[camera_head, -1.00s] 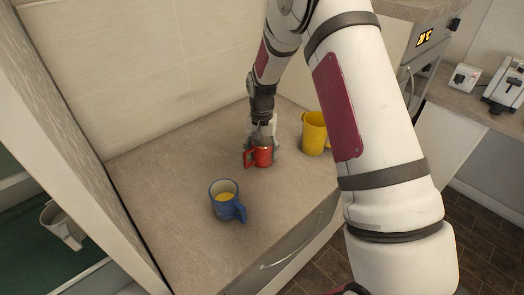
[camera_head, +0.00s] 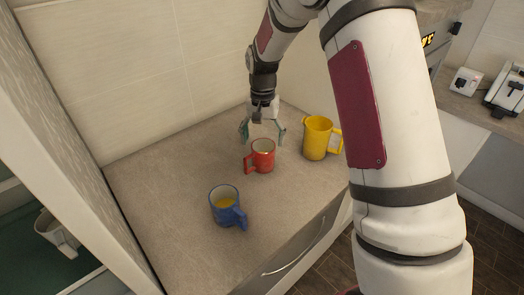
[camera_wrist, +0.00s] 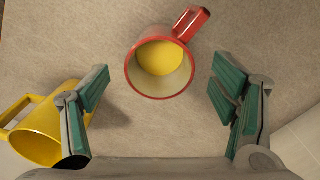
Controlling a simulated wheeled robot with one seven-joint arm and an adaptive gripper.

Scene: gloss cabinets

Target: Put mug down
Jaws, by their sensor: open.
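A red mug (camera_head: 262,157) stands upright on the countertop (camera_head: 160,190), its handle to the left in the head view. In the wrist view the red mug (camera_wrist: 161,88) shows a yellow content inside, and it lies ahead of the fingertips, between their lines. My gripper (camera_head: 262,132) is open and empty just behind the mug, apart from it. In the wrist view my gripper (camera_wrist: 160,90) has both green-padded fingers spread wide, with clear space on each side of the mug.
A yellow mug (camera_head: 317,138) stands right of the red mug; in the wrist view it (camera_wrist: 42,130) sits close by the left finger. A blue mug (camera_head: 225,206) stands nearer the front. Tiled walls bound the counter at the back. The left part of the counter is clear.

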